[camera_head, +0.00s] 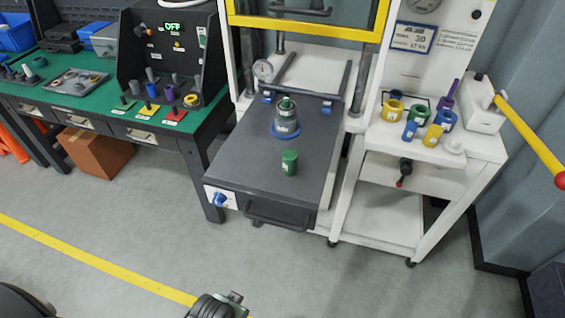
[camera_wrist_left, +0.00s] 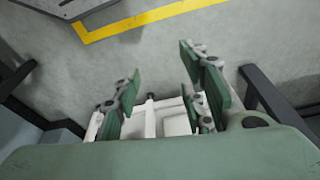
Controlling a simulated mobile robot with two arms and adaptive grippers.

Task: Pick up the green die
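The green die (camera_head: 290,162) is a small upright cylinder with a pale label. It stands by itself on the dark grey plate of the press, in front of a stacked grey-and-green fixture (camera_head: 286,118) with a blue ring at its base. My left gripper (camera_wrist_left: 165,82) is open and empty in the left wrist view, its green finger pads apart above the floor. In the head view only part of a gripper, apparently the left one, shows at the bottom edge, well short of the plate and the die. My right gripper is not in view.
A white side table (camera_head: 470,148) at the right holds several yellow, blue and purple pieces. A yellow lever (camera_head: 528,137) with a red knob sticks out there. A green-topped bench (camera_head: 110,107) stands at the left. The plate around the die is clear.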

